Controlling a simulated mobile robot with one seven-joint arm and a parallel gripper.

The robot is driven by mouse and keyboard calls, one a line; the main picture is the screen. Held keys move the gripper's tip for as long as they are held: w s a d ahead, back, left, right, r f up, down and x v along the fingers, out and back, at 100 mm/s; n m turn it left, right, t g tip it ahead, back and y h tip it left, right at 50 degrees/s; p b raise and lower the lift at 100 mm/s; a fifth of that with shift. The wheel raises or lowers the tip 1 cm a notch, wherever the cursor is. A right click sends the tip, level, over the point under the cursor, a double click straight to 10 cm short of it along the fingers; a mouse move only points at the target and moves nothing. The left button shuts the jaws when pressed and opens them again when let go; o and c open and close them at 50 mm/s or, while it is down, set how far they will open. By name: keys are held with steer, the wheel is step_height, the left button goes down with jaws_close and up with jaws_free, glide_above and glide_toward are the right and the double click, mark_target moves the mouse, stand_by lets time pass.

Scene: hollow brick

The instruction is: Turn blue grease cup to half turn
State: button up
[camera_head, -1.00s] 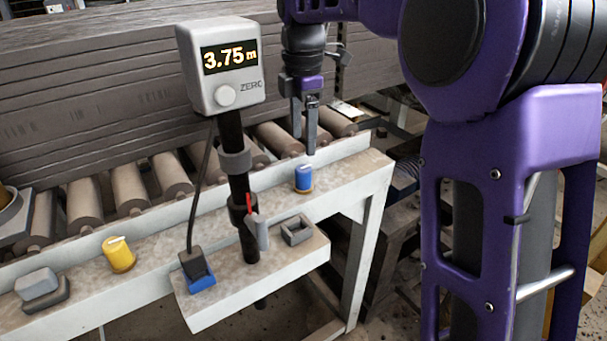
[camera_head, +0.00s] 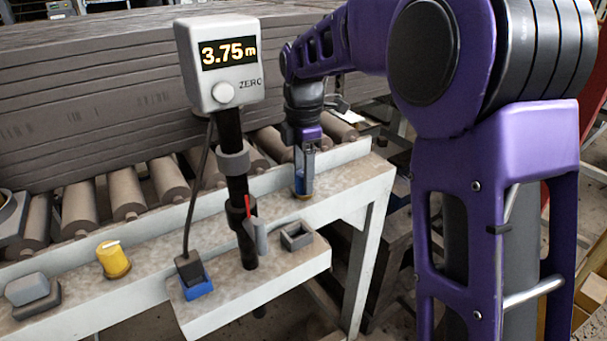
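The blue grease cup (camera_head: 300,184) stands upright on the pale ledge beside the roller conveyor, right of the display post. My gripper (camera_head: 304,176) points straight down over it, with its fingers lowered around the cup's upper part. A finger covers much of the cup, and its top pointer is hidden. The cup's blue body shows beside the fingers. I cannot tell whether the fingers press on it or stand slightly apart.
A yellow cup (camera_head: 114,260) with a white pointer stands further left on the ledge. The display post (camera_head: 236,170), reading 3.75 m, stands left of my gripper. A grey open holder (camera_head: 296,236) sits on the front shelf. A brick stack (camera_head: 100,110) lies behind.

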jaws_close()
